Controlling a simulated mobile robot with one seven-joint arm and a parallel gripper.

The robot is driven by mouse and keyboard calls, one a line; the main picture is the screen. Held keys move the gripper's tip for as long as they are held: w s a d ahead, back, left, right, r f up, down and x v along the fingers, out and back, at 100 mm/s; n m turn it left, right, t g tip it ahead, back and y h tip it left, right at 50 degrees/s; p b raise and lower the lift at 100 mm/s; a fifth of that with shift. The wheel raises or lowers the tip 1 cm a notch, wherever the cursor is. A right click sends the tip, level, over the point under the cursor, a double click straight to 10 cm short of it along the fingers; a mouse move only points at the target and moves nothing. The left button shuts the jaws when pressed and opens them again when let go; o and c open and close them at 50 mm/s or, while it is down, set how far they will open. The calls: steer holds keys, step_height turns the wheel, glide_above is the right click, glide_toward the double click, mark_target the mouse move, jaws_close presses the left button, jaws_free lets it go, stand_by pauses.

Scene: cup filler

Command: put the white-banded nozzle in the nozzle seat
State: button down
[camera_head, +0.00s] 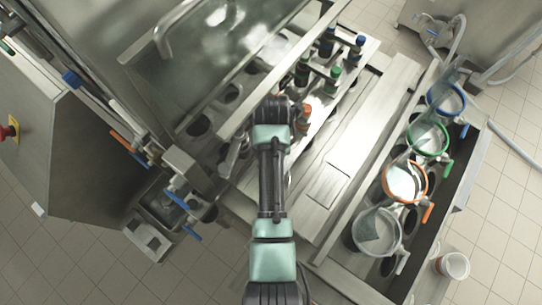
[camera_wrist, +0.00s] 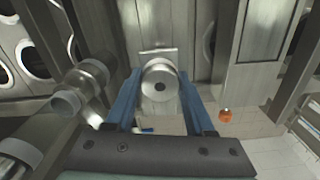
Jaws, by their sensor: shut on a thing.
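In the wrist view, my gripper (camera_wrist: 161,76) has its two blue fingers shut on a round metal nozzle (camera_wrist: 152,92). I cannot pick out the nozzle seat with certainty in either view.
Nozzles with blue (camera_head: 357,46), green (camera_head: 332,77) and orange (camera_head: 304,112) bands stand in the rack just beyond and right of my wrist. Pitchers with blue, green, orange and plain rims (camera_head: 378,231) line the right-hand tray. Metal pipework (camera_wrist: 62,103) is close on the left in the wrist view.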

steer(key=shift+f, duration=0.55)
steer(key=shift+f, duration=0.2)
steer(key=shift+c, duration=1.3)
jaws_free()
steer(key=shift+r+b, duration=1)
steer(key=shift+r, duration=2.95)
